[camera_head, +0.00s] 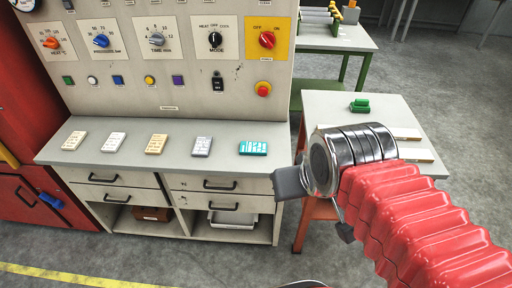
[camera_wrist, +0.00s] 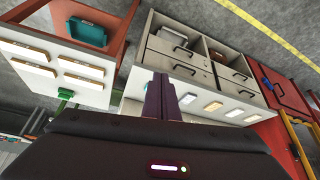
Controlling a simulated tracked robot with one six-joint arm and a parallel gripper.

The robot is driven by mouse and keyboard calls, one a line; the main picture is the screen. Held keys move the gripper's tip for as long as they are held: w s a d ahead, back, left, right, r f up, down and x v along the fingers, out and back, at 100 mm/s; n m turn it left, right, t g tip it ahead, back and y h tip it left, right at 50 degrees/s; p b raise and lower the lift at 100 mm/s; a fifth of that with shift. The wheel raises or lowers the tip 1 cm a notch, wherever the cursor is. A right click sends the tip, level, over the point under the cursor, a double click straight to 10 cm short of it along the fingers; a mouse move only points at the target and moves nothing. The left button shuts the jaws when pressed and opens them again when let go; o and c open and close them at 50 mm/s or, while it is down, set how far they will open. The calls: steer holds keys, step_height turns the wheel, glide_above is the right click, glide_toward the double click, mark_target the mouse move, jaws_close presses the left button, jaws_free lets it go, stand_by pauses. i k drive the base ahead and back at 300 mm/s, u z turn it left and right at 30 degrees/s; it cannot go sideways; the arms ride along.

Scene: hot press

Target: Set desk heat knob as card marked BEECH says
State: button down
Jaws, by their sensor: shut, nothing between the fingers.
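The desk heat knob (camera_head: 52,43) is orange, on a white dial plate at the upper left of the upright panel, labelled HEAT °C. Its exact setting is too small to read. My gripper (camera_head: 290,182) is shut and empty, in front of the desk's right end, well away from knob and cards. Its fingers show in the wrist view (camera_wrist: 161,98).
Other knobs are blue (camera_head: 101,41), grey (camera_head: 156,39), black (camera_head: 215,39) and red (camera_head: 267,40). Buttons and a red stop button (camera_head: 263,89) sit below. A side table (camera_head: 330,105) with a green object (camera_head: 360,105) stands right. Drawers (camera_head: 115,178) are under the desk.

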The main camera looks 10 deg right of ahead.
mark_target(52, 43)
steer(key=z, duration=0.05)
steer(key=k, duration=0.6)
steer(key=u, duration=0.35)
steer(key=i, duration=0.6)
steer(key=u, duration=0.8)
steer(key=i, duration=0.65)
steer(key=u, duration=0.85)
steer(key=i, duration=0.65)
steer(key=u, duration=0.55)
steer(key=i, duration=0.55)
steer(key=u, duration=0.3)
